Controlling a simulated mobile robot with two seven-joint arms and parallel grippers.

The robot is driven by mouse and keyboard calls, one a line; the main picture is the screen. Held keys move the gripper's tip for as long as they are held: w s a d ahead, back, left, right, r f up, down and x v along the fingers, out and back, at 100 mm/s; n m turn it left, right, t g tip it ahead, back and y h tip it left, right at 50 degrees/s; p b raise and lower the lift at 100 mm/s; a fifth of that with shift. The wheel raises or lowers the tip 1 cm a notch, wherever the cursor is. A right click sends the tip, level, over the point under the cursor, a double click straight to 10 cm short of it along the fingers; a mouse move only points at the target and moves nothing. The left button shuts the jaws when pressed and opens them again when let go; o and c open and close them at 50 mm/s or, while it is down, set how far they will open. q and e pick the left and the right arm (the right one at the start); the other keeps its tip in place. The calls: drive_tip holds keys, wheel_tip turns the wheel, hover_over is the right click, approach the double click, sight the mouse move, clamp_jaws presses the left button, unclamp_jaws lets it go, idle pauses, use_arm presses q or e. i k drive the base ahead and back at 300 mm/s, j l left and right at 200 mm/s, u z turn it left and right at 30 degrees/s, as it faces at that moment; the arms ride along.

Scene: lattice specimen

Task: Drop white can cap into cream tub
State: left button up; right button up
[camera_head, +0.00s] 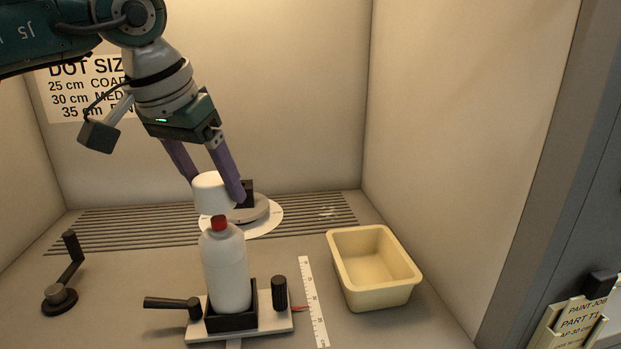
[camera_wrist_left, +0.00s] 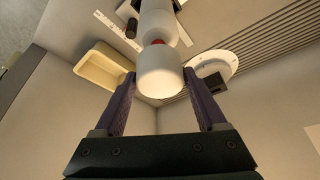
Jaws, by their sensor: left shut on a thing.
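My left gripper (camera_head: 217,190) is shut on the white can cap (camera_head: 210,193), with a purple finger on either side of it. In the left wrist view, the cap (camera_wrist_left: 160,75) sits between the fingertips. The cap is just above the white spray can (camera_head: 226,268), whose red nozzle (camera_head: 219,223) shows below it. The can stands upright in a black holder. The cream tub (camera_head: 393,296) sits to the right of the can, and its visible inside is empty. It also shows at the left in the left wrist view (camera_wrist_left: 103,70). My right gripper is not in view.
A white clamp base (camera_head: 262,328) with black knobs bears the can. A ruler strip (camera_head: 313,310) lies between can and tub. A round turntable (camera_head: 263,215) stands behind the can. A black crank (camera_head: 66,275) is at left. Booth walls enclose the back and sides.

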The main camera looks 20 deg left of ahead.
sight(358, 278)
drive_tip(key=i+l+u, duration=0.1)
drive_tip(key=l, duration=0.3)
drive_tip(key=i+l+u, duration=0.1)
drive_tip(key=i+l, duration=0.15)
drive_tip(key=l, duration=0.15)
drive_tip(key=i+l+u, duration=0.1)
drive_tip(key=l, duration=0.3)
drive_tip(key=i+l, duration=0.15)
drive_tip(key=l, duration=0.3)
drive_tip(key=i+l+u, duration=0.15)
drive_tip(key=l, duration=0.25)
